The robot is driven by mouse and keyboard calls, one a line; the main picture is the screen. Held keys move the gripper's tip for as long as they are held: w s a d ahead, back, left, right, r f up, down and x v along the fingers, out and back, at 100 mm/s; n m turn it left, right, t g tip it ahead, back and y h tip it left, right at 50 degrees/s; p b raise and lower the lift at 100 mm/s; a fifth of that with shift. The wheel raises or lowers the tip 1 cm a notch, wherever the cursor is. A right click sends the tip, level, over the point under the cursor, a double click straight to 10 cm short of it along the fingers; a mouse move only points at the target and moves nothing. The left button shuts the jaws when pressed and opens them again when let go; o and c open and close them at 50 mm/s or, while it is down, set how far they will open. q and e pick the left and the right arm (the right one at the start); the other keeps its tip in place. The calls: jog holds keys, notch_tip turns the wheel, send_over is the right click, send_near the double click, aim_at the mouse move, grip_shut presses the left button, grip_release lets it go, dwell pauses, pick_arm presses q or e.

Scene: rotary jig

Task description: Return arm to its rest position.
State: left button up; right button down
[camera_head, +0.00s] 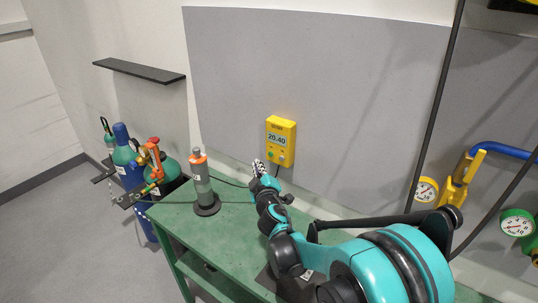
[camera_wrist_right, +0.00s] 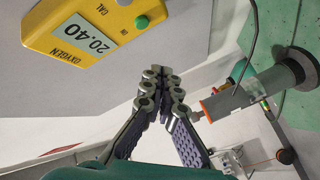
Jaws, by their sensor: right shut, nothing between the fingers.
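My right arm (camera_head: 295,255), teal and black, reaches over the green bench towards the grey wall panel. My right gripper (camera_head: 258,167) is at its far end, just below and left of the yellow oxygen meter (camera_head: 281,142), and looks apart from it. In the right wrist view the gripper's fingertips (camera_wrist_right: 162,78) are together with nothing held. The meter (camera_wrist_right: 92,35) reads 20.40 there and has a green button and a grey one. My left gripper is not in view.
A grey cylinder with an orange top (camera_head: 202,185) stands on the green bench (camera_head: 232,222), left of my arm; it also shows in the wrist view (camera_wrist_right: 245,88). Gas bottles (camera_head: 126,160) stand left of the bench. A black shelf (camera_head: 140,70) is on the wall. Gauges (camera_head: 426,190) and hoses are at the right.

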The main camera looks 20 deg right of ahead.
jog(key=s+d+f+m+g+h+b, duration=0.1)
jog(key=s+d+m+g, duration=0.15)
jog(key=s, duration=0.45)
jog(key=s+d+f+m+g+h+b, duration=0.1)
jog(key=s+d+m+g, duration=0.15)
jog(key=s, duration=0.35)
pick_arm(q)
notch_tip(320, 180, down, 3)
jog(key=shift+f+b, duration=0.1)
jog(key=shift+b, duration=0.5)
pick_arm(e)
jog(key=s+a+f+m+g+y, duration=0.1)
jog(key=s+f, duration=0.4)
jog(key=s, duration=0.5)
jog(key=s+a+f+m+g+y, duration=0.2)
jog(key=s+a+f+g, duration=0.2)
jog(key=s, duration=0.7)
jog(key=shift+a+f+m+y, duration=0.3)
jog(key=shift+a+f+y, duration=0.1)
jog(key=shift+a+f, duration=0.4)
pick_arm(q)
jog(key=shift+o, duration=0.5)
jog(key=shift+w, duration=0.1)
pick_arm(e)
jog(key=shift+s, duration=0.1)
